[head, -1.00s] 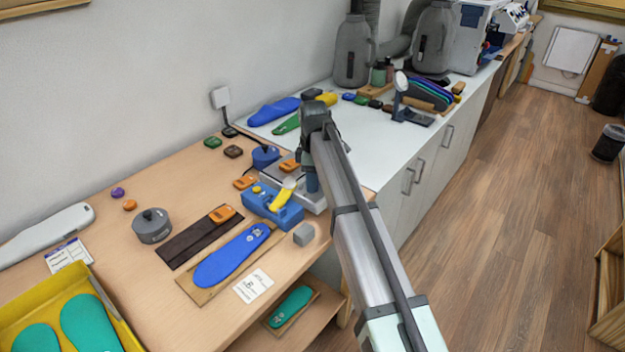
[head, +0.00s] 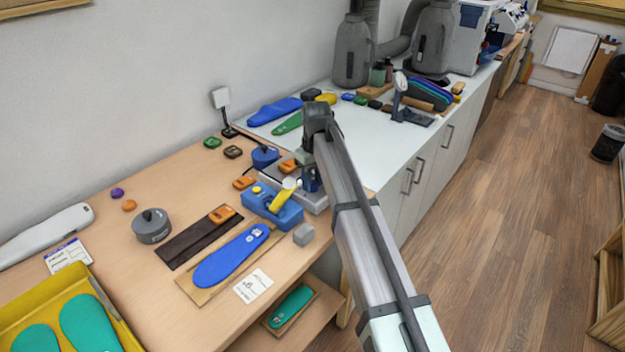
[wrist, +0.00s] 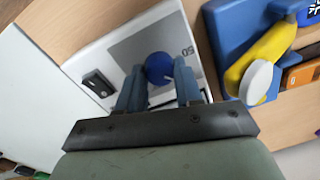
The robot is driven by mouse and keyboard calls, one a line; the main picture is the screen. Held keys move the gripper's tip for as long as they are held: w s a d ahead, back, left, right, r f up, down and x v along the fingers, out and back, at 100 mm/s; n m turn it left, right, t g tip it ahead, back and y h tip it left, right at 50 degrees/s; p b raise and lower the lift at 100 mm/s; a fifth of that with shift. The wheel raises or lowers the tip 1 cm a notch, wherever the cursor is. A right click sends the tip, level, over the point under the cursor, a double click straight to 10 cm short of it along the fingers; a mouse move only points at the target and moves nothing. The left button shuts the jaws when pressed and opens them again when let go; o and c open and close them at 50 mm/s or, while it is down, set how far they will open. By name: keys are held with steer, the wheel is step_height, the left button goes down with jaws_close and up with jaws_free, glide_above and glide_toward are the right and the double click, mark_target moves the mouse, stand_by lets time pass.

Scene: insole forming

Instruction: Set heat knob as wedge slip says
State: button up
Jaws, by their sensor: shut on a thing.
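In the head view my gripper (head: 309,178) is over the grey unit (head: 318,207), and my arm hides the knob. A small white printed slip (head: 253,286) lies by the blue insole; its text is too small to read.
A blue fixture (head: 270,208) with a yellow lever (head: 283,197) stands close beside the unit. A blue insole (head: 232,258) on a board, a grey cube (head: 303,234) and a grey round pot (head: 152,227) are nearby. Another card (head: 66,256) lies at far left.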

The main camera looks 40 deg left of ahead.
mark_target(316, 184)
steer(key=m, duration=1.3)
steer(key=shift+d+m+t, duration=0.1)
steer(key=shift+m+t, duration=0.2)
steer(key=shift+m, duration=0.1)
stand_by(0.4)
steer(key=o, duration=1)
steer(key=shift+o, duration=0.2)
steer(key=shift+r, duration=0.1)
step_height(316, 184, up, 14)
steer(key=shift+d+f, duration=0.2)
steer(key=shift+d, duration=0.2)
